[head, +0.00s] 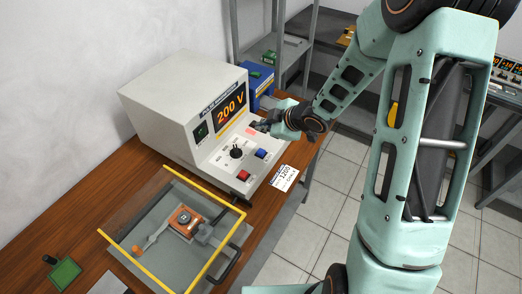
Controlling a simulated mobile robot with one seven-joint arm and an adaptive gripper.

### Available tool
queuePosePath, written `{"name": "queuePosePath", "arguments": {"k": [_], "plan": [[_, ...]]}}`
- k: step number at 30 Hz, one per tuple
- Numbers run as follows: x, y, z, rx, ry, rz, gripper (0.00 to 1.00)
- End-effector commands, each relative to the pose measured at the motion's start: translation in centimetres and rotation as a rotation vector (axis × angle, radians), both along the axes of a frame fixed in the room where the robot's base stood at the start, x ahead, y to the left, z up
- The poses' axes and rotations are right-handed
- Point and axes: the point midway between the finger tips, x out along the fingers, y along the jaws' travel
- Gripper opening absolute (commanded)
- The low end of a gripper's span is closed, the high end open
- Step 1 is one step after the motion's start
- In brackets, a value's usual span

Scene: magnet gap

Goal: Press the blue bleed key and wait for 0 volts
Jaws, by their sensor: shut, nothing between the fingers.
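The blue key (261,154) is on the sloped front panel, to the right of the black knob (236,152). A red key (243,175) sits below and left of it. My gripper (258,126) is small in the head view, shut and empty. It is at the upper right of the panel, near a lit red patch (250,131), and apart from the blue key. I cannot tell whether it touches the panel.
A fixture with a yellow-edged clear cover (200,179) and a black handle stands in front of the supply. A white card (284,178) marked 1200 lies at the table's right edge. A blue box (260,77) and grey shelf stand behind. Tiled floor lies to the right.

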Motion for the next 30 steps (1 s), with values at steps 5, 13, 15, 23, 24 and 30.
{"name": "queuePosePath", "arguments": {"k": [5, 13, 15, 23, 24, 30], "plan": [[0.0, 0.0, -0.1, 0.000, -0.001, -0.001, 0.00], [0.1, 0.0, -1.6, 0.000, -0.001, -0.001, 0.00], [0.1, 0.0, -2.3, 0.000, -0.001, -0.001, 0.00], [0.1, 0.0, -5.6, 0.000, -0.002, -0.001, 0.00], [0.1, 0.0, -6.1, 0.000, -0.002, -0.001, 0.00], [0.1, 0.0, -8.2, 0.000, -0.002, -0.001, 0.00]]}}
